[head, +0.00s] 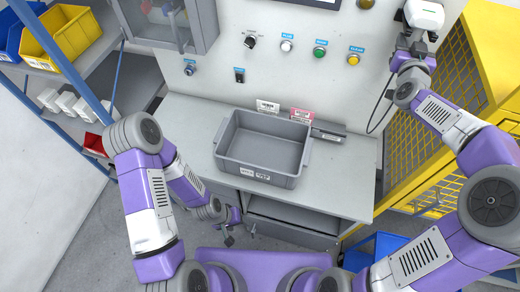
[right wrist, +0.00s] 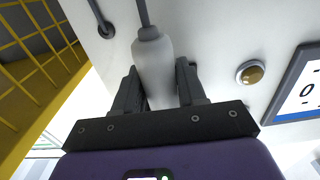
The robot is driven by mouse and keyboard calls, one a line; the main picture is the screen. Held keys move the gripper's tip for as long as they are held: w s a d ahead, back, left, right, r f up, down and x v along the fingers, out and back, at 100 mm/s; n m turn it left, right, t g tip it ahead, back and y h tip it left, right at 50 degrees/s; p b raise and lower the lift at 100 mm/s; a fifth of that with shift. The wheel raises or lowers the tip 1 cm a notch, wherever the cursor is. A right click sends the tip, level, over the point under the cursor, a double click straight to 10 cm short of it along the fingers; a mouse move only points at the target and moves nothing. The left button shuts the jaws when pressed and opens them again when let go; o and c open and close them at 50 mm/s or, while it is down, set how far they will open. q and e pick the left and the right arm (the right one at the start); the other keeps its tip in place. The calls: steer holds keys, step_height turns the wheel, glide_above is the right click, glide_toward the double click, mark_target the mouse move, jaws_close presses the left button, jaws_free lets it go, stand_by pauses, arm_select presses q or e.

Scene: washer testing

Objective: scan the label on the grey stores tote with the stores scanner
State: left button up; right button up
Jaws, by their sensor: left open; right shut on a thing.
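The grey stores tote (head: 309,153) stands empty and upright on the bench. White labels (head: 254,174) are on its front wall, too small to read. My right gripper (head: 419,38) is at the upper right, high in front of the panel, well apart from the tote. It is shut on the white scanner (head: 425,14). In the right wrist view the pale scanner body (right wrist: 153,62) sits between the two dark fingers, with a cable from its end. Its scanning face cannot be made out. My left gripper (head: 240,234) is open and empty, low before the bench's front edge.
The scanner's cable (head: 378,118) hangs in a loop. A yellow mesh cage (head: 455,105) is at right, a blue shelf with bins (head: 66,35) at left.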

steer(key=shift+r, duration=0.55)
steer(key=shift+s, duration=0.1)
steer(key=shift+s, duration=0.25)
steer(key=b+v, duration=0.2)
steer(key=v, duration=0.9)
steer(key=shift+s+b, duration=0.2)
steer(key=shift+b, duration=0.1)
